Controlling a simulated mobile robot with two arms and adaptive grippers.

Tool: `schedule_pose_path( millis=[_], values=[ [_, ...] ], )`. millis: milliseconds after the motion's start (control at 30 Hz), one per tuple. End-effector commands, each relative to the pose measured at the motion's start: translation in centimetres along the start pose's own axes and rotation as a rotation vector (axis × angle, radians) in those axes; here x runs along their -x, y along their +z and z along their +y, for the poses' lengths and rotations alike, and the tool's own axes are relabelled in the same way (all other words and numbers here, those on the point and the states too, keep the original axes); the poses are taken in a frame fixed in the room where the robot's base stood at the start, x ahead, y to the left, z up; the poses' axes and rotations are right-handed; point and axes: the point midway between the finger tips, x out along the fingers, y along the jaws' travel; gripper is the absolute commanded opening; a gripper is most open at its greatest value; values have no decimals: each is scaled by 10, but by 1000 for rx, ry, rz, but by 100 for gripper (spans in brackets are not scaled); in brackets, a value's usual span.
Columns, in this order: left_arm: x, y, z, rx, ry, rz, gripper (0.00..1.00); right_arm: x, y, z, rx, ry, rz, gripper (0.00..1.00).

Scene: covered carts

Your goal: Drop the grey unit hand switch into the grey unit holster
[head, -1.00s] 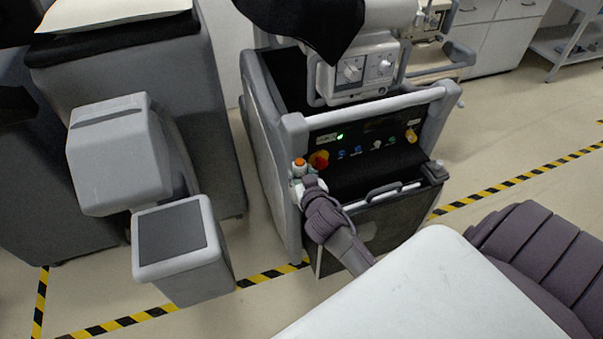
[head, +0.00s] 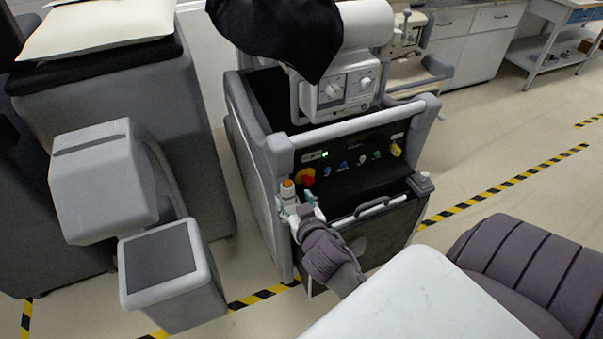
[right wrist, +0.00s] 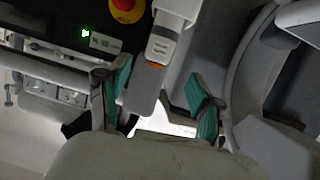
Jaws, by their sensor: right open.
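The hand switch (head: 288,194), a pale upright piece with an orange top, is at the front left corner of the grey unit (head: 277,150). My right gripper (head: 298,205) is open at this corner, its fingers close around the switch area. In the right wrist view, a grey piece with a label and an orange band (right wrist: 155,66) lies between the spread teal fingertips of this gripper (right wrist: 158,88). I cannot tell whether either finger touches it. A small dark grey block (head: 421,184) on the front right corner may be the holster; I cannot tell. My left gripper is not in view.
A red and yellow stop button (head: 305,177) sits close beside the switch, with a green light (head: 325,154) and several knobs on the panel. A front handle (head: 371,208) is to the right. A grey cart (head: 170,270) stands left, with a floor gap between.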

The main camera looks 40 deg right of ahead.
Motion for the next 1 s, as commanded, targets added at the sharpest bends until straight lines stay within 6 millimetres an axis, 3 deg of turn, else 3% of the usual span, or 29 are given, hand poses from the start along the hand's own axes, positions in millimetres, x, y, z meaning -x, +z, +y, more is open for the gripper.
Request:
schedule_pose_path(
  millis=[100,300,667,767,833,967,1000],
  values=[
    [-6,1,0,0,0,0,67,26,2,0,-3,1,-2,66],
    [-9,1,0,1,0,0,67,52,2,0,-1,0,-2,66],
    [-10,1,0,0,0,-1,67,58,4,-1,4,-3,-8,66],
    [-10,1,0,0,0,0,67,49,34,-10,29,-26,-62,66],
    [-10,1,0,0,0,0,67,39,77,-20,63,-59,-138,66],
    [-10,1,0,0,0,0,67,30,191,-41,146,-148,-333,66],
    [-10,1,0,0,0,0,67,32,228,-46,171,-177,-397,66]
  ],
)
